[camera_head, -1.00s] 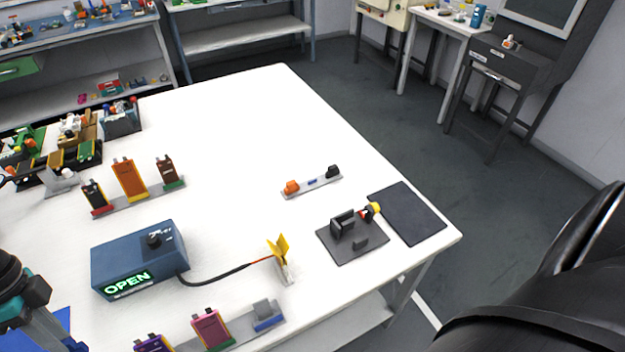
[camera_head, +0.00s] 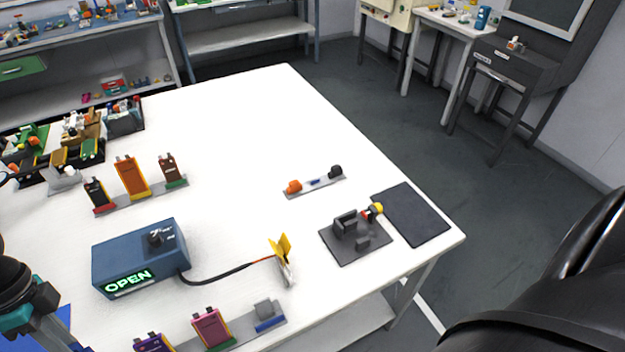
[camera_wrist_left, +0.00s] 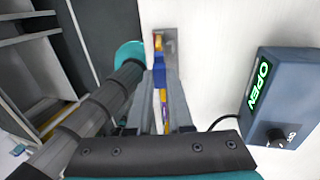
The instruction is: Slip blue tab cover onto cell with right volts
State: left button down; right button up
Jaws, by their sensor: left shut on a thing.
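A small blue piece (camera_head: 314,182) sits mid-rail between an orange cover (camera_head: 293,187) and a black cover (camera_head: 335,171); I cannot tell whether it is the blue tab cover or a mark. A back rack holds a black-and-red cell (camera_head: 96,192), an orange cell (camera_head: 131,176) and a brown cell (camera_head: 169,168). A front rack holds a purple cell (camera_head: 150,343), a pink cell (camera_head: 211,327) and a grey block with a blue base (camera_head: 267,313). My left gripper (camera_wrist_left: 161,84) is shut on a narrow yellow-and-purple thing (camera_wrist_left: 163,97), seen edge-on. My right gripper is out of view.
A blue meter box (camera_head: 140,258) reads OPEN; its cable runs to a yellow clip (camera_head: 281,246). A dark fixture (camera_head: 350,238) with a yellow-and-red knob stands by a dark mat (camera_head: 412,215) near the table's right corner. The table's back middle is clear.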

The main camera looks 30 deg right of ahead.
pick_arm(q)
jog(key=shift+s+f, duration=0.2)
jog(key=shift+f, duration=0.5)
jog(key=c, duration=0.6)
grip_release()
jog(key=shift+c, duration=0.2)
jog(key=shift+r, duration=0.1)
jog(key=s+p+v, duration=0.1)
jog(key=p+v, duration=0.7)
jog(key=v, duration=0.1)
jog(key=shift+r, duration=0.5)
jog(key=shift+a, duration=0.1)
